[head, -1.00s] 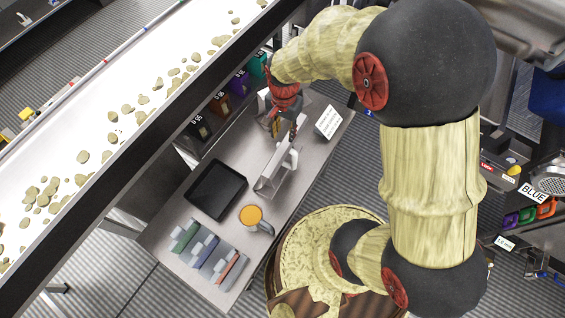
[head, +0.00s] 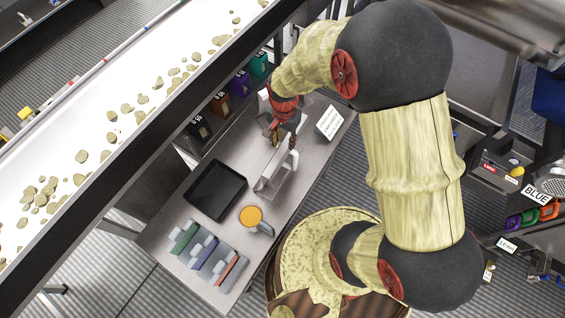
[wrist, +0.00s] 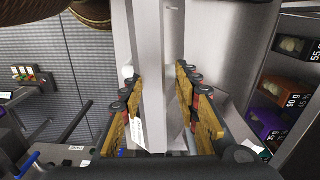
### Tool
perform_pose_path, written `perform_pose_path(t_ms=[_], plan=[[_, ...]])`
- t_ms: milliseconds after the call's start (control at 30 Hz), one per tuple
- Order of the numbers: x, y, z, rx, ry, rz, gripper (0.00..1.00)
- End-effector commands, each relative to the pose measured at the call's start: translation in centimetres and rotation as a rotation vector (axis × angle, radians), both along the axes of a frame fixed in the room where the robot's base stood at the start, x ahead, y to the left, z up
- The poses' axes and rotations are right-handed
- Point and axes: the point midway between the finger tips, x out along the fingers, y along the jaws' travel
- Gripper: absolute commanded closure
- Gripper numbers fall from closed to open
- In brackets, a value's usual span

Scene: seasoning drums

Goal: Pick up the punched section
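The punched section, a long pale grey metal profile (head: 271,178), lies on the steel bench in the head view, its far end partly hidden by my gripper (head: 281,140). In the wrist view, a pale grey bar (wrist: 151,70) runs up the middle between the two rows of yellow finger pads of my gripper (wrist: 157,105). The fingers are apart, one on each side of the bar. I cannot tell whether the pads touch it. I see no holes clearly.
A white sign (head: 329,123) stands right of my gripper. Coloured bins (head: 219,103) and a conveyor (head: 110,100) run along the left.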

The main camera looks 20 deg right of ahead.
Motion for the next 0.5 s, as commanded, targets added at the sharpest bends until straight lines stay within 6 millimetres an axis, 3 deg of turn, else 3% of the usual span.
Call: perform_pose_path(t_ms=[267, 500], plan=[[-0.01, 0.0, -0.37, 0.0, 0.0, 0.0, 0.69], [-0.01, 0.0, -0.32, 0.0, 0.0, 0.0, 0.82]])
